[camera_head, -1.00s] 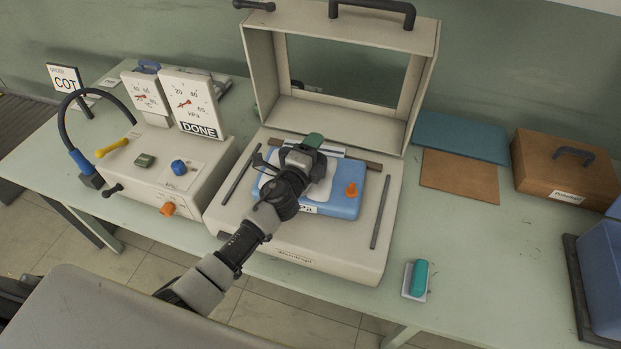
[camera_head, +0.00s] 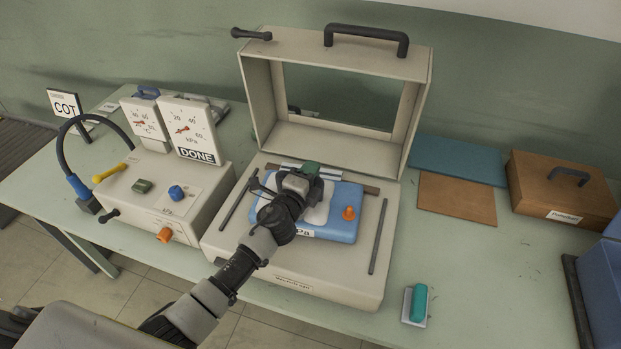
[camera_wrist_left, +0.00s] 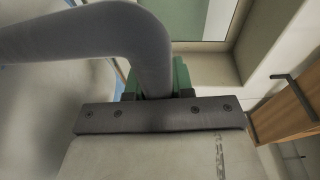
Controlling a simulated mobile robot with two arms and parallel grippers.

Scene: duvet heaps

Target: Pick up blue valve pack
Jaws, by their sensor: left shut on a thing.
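The blue valve pack (camera_head: 343,222) lies flat in the base of the open cream case (camera_head: 350,285). It has an orange valve knob (camera_head: 348,213), a pale patch in its middle and a white label on its front edge. My left gripper (camera_head: 306,180) is over the pack's back left part and is shut. Its jaws hide the exact contact. A green piece (camera_head: 312,167) shows at the jaws, and also in the left wrist view (camera_wrist_left: 181,73). A sliver of blue shows at the left of that view. My right gripper is not in view.
The case lid (camera_head: 335,51) stands open behind the pack. A cream dial unit (camera_head: 165,200) with a DONE sign is at left. A brown box (camera_head: 562,190), flat boards (camera_head: 456,198) and a teal item (camera_head: 419,303) are at right. The front right table is fairly clear.

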